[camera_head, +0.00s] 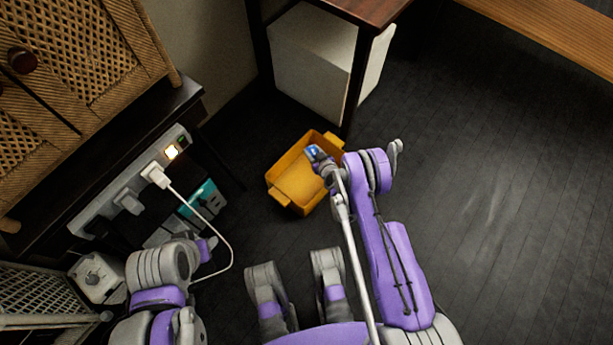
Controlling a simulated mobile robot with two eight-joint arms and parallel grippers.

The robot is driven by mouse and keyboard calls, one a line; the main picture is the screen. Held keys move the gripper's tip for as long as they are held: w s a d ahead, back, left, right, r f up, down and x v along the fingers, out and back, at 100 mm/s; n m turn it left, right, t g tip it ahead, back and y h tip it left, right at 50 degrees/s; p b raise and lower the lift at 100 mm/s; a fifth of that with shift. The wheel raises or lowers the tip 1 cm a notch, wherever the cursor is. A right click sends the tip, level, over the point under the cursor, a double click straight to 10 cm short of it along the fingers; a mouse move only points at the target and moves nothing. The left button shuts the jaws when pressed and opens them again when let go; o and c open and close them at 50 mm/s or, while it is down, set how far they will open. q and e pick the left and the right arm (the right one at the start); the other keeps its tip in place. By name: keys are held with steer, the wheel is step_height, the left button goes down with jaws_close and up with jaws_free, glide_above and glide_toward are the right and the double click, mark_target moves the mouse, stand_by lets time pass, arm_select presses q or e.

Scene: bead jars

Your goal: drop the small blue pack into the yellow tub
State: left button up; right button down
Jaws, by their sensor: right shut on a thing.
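The yellow tub (290,205) stands on the dark floor near the middle of the view, with a handle at each end. The small blue pack (312,151) is at the tip of my right gripper (319,158), which is shut on it. From this angle the pack and gripper overlap the tub's upper right part. I cannot tell how high the pack is above the tub. My right arm hides the tub's right edge in part. Parts of my left arm show at the lower left, but I cannot make out its gripper.
A dark table (362,12) with a white box (313,62) beneath it stands behind the tub. A power strip (130,190) with a plugged-in white cable (213,226) lies at left below a wicker cabinet (75,50). The floor (500,200) at right is clear.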

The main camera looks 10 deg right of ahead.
arm_select(q)
steer(key=shift+b+x, duration=0.8)
steer(key=shift+b, duration=0.05)
arm_select(e)
steer(key=shift+f, duration=2.15)
arm_select(q)
steer(key=shift+s, duration=0.15)
arm_select(e)
steer(key=shift+c, duration=1.7)
jaws_free()
steer(key=shift+r, duration=0.1)
